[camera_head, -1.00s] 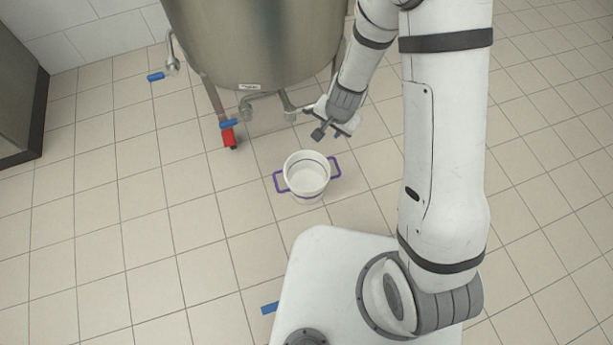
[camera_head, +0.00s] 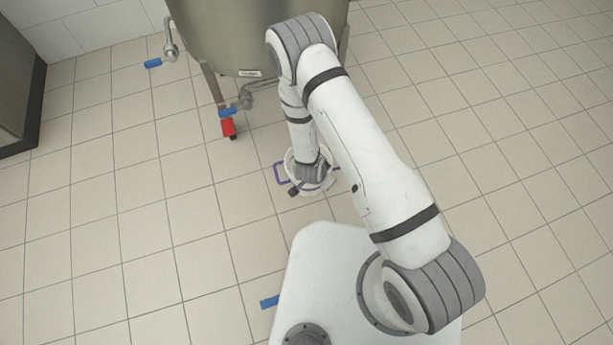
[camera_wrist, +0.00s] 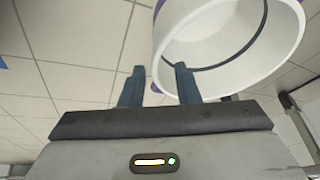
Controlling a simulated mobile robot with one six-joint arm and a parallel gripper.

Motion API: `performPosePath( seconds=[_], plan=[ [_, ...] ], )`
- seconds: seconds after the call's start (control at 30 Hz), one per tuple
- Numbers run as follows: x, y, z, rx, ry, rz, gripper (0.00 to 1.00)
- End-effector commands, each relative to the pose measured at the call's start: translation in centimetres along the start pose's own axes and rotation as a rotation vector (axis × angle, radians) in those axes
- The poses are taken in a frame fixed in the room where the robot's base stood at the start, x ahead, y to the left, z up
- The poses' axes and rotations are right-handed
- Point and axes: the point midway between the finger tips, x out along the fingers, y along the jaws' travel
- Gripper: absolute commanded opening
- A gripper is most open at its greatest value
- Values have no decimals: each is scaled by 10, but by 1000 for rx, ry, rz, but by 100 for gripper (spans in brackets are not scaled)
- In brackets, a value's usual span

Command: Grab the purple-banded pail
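The white purple-banded pail (camera_head: 289,160) stands on the tiled floor in the head view, largely hidden behind my wrist. One purple side handle (camera_head: 281,174) shows at its left. My gripper (camera_head: 311,188) is at the pail, over its near side. In the wrist view the pail (camera_wrist: 230,52) fills the upper right, its open mouth facing the camera. My gripper (camera_wrist: 160,82) has its two dark fingers apart. The right finger overlaps the pail's mouth; the left finger is outside the rim. A small purple piece shows between them. I cannot tell whether either finger touches the pail.
A dark cabinet (camera_head: 18,85) is at the far left. The tiled floor (camera_head: 150,230) to the left and right is clear.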

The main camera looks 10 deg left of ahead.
Motion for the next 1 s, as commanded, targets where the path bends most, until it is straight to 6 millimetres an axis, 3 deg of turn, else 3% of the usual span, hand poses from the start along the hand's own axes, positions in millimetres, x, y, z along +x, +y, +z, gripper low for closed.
performPosePath(
  seconds=[0.3, 0.57, 0.93, 1.0],
  plan=[
    [45, 4, 0, 1, -1, 1, 29],
    [48, 3, -2, 0, -1, 0, 29],
    [48, 3, -2, 1, -1, 0, 0],
    [48, 3, -2, 1, -1, 0, 0]
  ],
)
